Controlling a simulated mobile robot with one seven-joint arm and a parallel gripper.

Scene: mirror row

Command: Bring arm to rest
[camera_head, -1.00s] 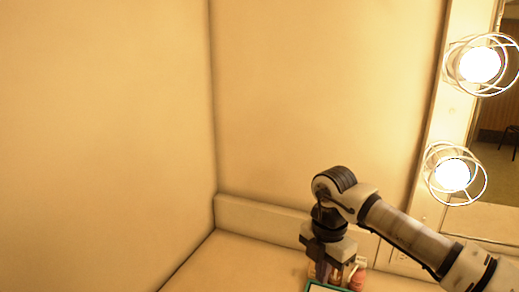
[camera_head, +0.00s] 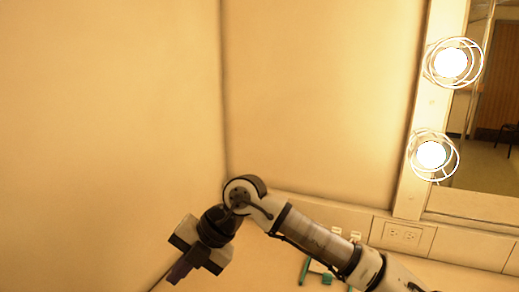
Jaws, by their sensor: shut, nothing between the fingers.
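My gripper (camera_head: 178,272) is at the lower left of the head view, at the end of my bent arm. It points down and to the left, in front of the wall corner. Its fingers look closed together and hold nothing. It appears clear of the counter and of the things on it.
A pale counter (camera_head: 446,279) runs along the bottom, with a teal-edged item (camera_head: 327,278) partly hidden by my arm. A mirror (camera_head: 482,170) with two lit caged bulbs (camera_head: 451,62) is at right. An outlet (camera_head: 402,235) sits in the backsplash. Plain walls fill the left.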

